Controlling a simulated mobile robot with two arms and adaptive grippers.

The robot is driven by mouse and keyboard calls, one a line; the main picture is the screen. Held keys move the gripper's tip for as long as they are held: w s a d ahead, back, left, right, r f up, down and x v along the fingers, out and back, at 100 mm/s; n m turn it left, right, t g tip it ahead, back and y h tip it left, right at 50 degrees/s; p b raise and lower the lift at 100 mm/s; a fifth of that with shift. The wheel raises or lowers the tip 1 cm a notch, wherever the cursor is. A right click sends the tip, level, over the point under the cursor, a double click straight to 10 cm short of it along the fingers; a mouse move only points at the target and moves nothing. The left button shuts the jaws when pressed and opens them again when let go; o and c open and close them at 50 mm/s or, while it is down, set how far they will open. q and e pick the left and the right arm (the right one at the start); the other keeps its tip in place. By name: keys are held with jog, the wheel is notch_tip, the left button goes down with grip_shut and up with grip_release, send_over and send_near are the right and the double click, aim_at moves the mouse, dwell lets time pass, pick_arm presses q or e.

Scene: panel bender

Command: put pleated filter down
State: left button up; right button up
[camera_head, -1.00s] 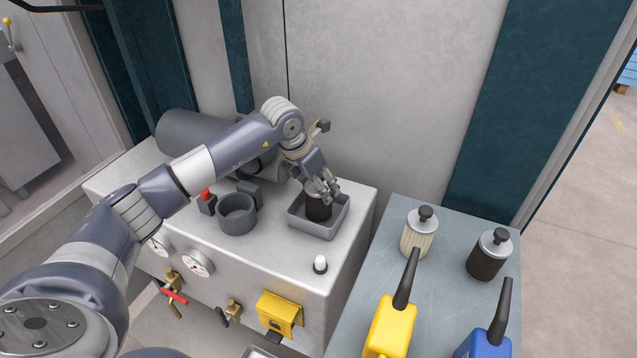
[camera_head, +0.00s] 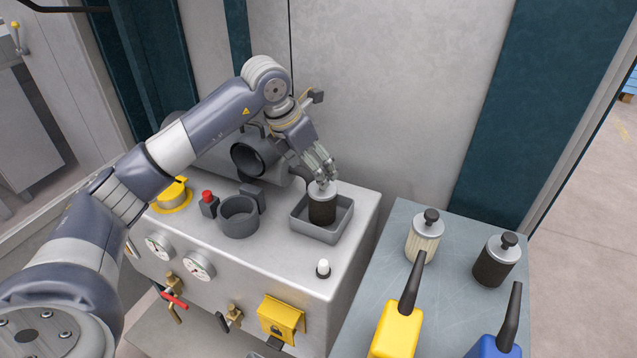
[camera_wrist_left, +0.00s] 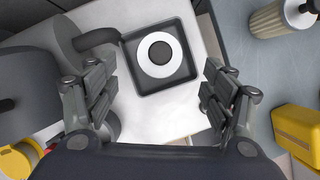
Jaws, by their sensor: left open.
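A dark-bodied filter (camera_head: 322,212) with a pale cap stands upright in a shallow grey tray (camera_head: 301,228) on the machine top. In the left wrist view its round white cap (camera_wrist_left: 148,67) with a dark knob shows inside the tray (camera_wrist_left: 185,30). My left gripper (camera_head: 326,180) is just above the filter, fingers pointing down. In the left wrist view the gripper (camera_wrist_left: 161,82) has its fingers wide apart with nothing between them. A pale pleated filter (camera_head: 423,240) and another dark filter (camera_head: 492,264) stand on the side table. My right gripper is not in view.
Left of the tray are an open grey cup (camera_head: 238,217), a red button (camera_head: 207,196) and a dark open-ended cylindrical housing (camera_head: 256,157). A yellow bottle (camera_head: 396,330) and a blue bottle (camera_head: 490,346) stand on the side table (camera_head: 370,285). A wall rises behind.

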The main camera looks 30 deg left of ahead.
pick_arm(q)
jog(key=shift+v, duration=1.7)
